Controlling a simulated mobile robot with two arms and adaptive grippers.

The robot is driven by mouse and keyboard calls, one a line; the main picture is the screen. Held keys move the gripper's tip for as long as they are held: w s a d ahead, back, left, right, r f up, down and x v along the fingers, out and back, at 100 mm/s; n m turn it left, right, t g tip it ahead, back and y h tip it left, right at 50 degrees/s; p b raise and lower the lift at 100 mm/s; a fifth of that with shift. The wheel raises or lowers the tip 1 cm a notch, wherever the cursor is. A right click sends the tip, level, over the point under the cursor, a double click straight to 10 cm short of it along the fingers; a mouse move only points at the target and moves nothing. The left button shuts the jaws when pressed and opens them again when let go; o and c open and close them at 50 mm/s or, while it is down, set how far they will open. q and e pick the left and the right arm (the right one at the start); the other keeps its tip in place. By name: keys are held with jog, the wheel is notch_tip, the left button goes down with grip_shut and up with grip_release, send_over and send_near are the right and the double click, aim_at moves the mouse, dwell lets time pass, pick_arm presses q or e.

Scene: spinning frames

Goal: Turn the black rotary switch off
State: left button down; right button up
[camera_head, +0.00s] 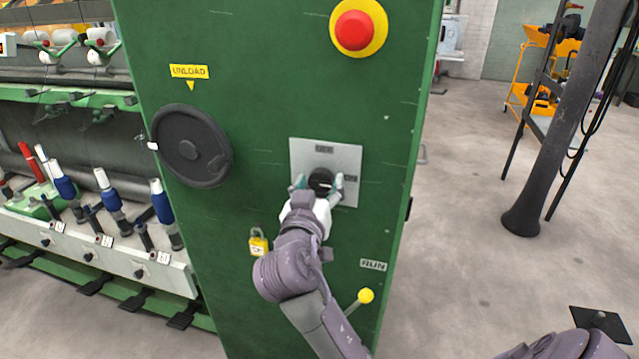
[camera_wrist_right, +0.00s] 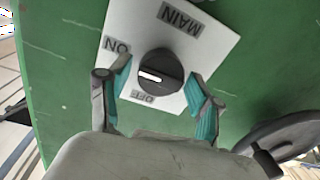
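The black rotary switch (camera_head: 321,182) sits on a grey plate (camera_head: 346,158) on the green cabinet front. In the right wrist view the knob (camera_wrist_right: 160,70) carries a white mark pointing left, roughly toward the ON label (camera_wrist_right: 117,46). The OFF label (camera_wrist_right: 149,97) is below the knob there, and MAIN (camera_wrist_right: 181,20) is above. In the head view OFF (camera_head: 324,149) is above the knob. My right gripper (camera_head: 320,184) is open, its teal fingers on either side of the knob; a gap shows at the ON-side finger, and contact at the other is unclear. My left gripper is out of view.
A black handwheel (camera_head: 192,146) is left of the plate and a red emergency button (camera_head: 354,31) above. A yellow padlock (camera_head: 258,243) and yellow-knobbed lever (camera_head: 365,296) are lower. Spinning bobbins (camera_head: 108,190) line the left. Open floor and a dark post (camera_head: 563,110) are right.

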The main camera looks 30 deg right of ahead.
jog(key=c, duration=0.8)
jog(key=shift+n+p, duration=0.3)
jog(key=n+p, duration=0.3)
jog(key=shift+r+n, duration=0.25)
jog(key=shift+n, duration=0.05)
jog(key=n+p, duration=0.4)
jog(key=n, duration=0.1)
jog(key=shift+w+g+p, duration=0.1)
jog(key=shift+g+p, duration=0.25)
jog(key=shift+g, duration=0.05)
jog(key=n+p, duration=0.4)
jog(key=n, duration=0.1)
jog(key=shift+p, duration=0.3)
pick_arm(q)
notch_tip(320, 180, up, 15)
jog(key=p, duration=0.2)
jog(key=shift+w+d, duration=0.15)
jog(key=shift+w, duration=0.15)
pick_arm(e)
jog(key=shift+f+n+g, duration=0.15)
jog(key=shift+n+g, duration=0.15)
jog(key=shift+n, duration=1.2)
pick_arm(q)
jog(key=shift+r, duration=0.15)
